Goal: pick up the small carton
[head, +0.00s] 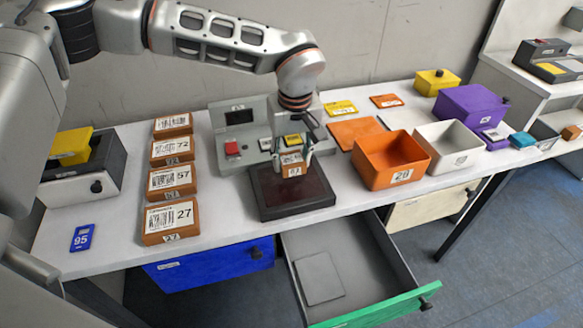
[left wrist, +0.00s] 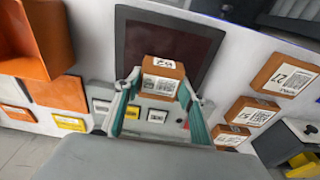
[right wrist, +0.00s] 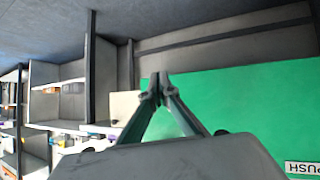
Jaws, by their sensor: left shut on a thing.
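The small carton (head: 292,169) is orange-brown with a white barcode label. My left gripper (head: 292,158) is shut on it and holds it over the dark plate (head: 290,196) of the scanning station. In the left wrist view the carton (left wrist: 162,82) sits between the two teal fingers of my left gripper (left wrist: 164,92), in front of the dark plate (left wrist: 170,45). I cannot tell whether the carton touches the plate. My right gripper (right wrist: 160,88) has its fingertips together, with nothing visible between them, before a green panel (right wrist: 230,100). The right gripper is not visible in the head view.
Several larger barcoded cartons (head: 170,220) stand in a column on the left. An orange bin (head: 390,160), a white bin (head: 448,147) and a purple box (head: 470,105) stand on the right. An open drawer with a green front (head: 378,312) juts out below the table.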

